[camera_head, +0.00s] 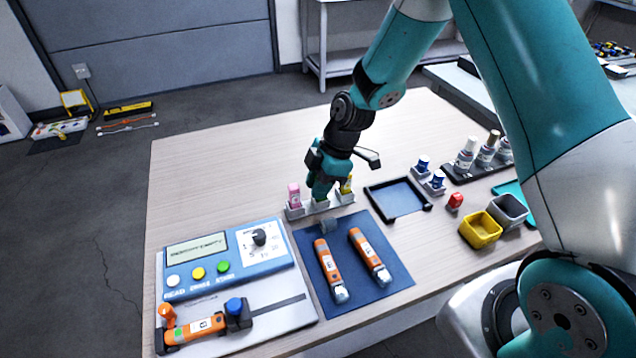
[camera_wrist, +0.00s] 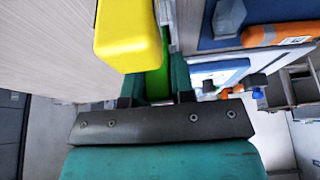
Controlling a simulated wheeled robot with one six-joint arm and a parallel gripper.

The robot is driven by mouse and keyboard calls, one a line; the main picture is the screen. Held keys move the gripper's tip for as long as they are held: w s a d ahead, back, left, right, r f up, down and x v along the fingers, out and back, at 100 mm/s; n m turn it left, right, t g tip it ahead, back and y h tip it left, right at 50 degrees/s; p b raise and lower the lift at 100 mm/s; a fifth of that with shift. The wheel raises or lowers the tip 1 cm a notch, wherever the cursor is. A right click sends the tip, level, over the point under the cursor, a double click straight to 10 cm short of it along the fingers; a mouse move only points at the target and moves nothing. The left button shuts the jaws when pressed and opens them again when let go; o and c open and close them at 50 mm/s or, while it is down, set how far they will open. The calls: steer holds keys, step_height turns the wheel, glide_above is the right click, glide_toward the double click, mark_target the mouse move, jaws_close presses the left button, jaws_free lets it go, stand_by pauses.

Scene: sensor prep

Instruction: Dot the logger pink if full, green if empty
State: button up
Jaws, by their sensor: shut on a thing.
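My gripper (camera_head: 322,190) is over the middle of a small grey dauber stand (camera_head: 296,211). It is shut on a green dauber (camera_wrist: 155,86), mostly hidden by the fingers; whether it still sits in its slot I cannot tell. A pink dauber (camera_head: 294,194) stands to its left and a yellow dauber (camera_head: 346,184) to its right. An orange logger (camera_head: 203,327) lies in the cradle of a blue reader (camera_head: 268,266), with a small green patch near its left end. The reader's display (camera_head: 197,248) carries small text that seems to end in "EMPTY".
Two orange loggers (camera_head: 325,261) (camera_head: 366,252) lie on a dark blue mat (camera_head: 398,271). A dark tray (camera_head: 397,199), blue-capped bottles (camera_head: 437,179), a red item (camera_head: 455,201), yellow bin (camera_head: 480,231) and grey bin (camera_head: 509,210) stand to the right. The table's back left is clear.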

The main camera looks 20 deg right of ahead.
steer(key=shift+f, duration=0.2)
steer(key=o, duration=1.1)
steer(key=shift+r+p, duration=0.4)
steer(key=shift+r, duration=0.3)
steer(key=shift+r+p, duration=2.05)
steer(key=shift+r, duration=0.85)
